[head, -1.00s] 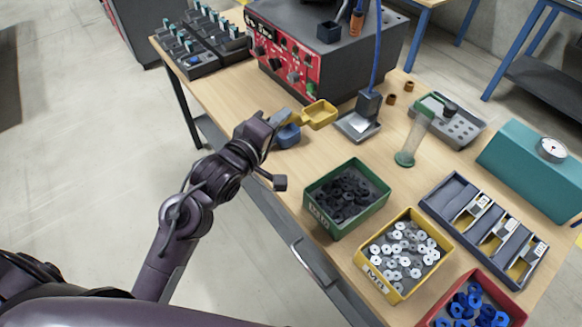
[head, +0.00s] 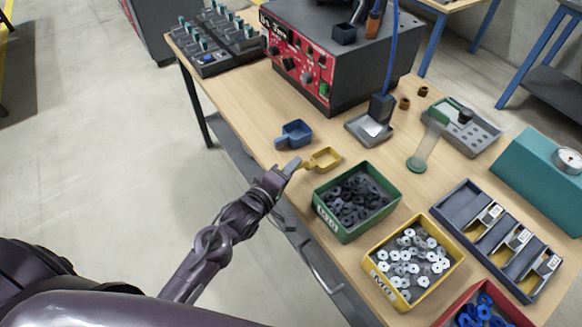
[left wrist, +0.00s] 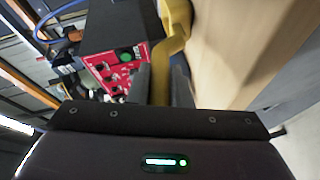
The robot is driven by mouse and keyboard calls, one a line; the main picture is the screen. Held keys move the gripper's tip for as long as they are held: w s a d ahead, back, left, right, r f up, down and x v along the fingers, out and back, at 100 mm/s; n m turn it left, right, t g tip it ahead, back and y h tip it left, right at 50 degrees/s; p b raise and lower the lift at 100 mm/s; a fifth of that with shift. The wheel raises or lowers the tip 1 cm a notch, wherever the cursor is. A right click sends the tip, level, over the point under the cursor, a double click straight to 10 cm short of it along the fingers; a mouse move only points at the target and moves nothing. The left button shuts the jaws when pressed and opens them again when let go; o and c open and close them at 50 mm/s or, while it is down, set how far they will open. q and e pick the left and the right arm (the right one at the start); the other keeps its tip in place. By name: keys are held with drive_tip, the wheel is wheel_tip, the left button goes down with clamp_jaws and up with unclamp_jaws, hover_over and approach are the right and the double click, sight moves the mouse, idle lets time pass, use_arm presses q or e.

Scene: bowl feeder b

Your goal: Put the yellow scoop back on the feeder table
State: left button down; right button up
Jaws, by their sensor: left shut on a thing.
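The yellow scoop (head: 325,158) is at the near-left part of the feeder table (head: 262,105), just behind the green bin. My left gripper (head: 292,166) is shut on its handle, near the table's front edge. In the left wrist view the scoop (left wrist: 176,30) shows between the fingers (left wrist: 160,85), close to the wooden surface. I cannot tell whether the scoop touches the table. My right gripper is in neither view.
A blue scoop (head: 295,133) lies just behind the yellow one. A green bin (head: 345,232) of dark parts and a yellow bin (head: 385,288) of washers stand to the right. The red-fronted machine (head: 300,65) stands behind. Bare wood lies between the blue scoop and the machine.

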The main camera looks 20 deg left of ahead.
use_arm(q)
drive_tip(key=shift+r, duration=0.1)
drive_tip(key=c, duration=1.3)
unclamp_jaws()
drive_tip(key=v, duration=1.2)
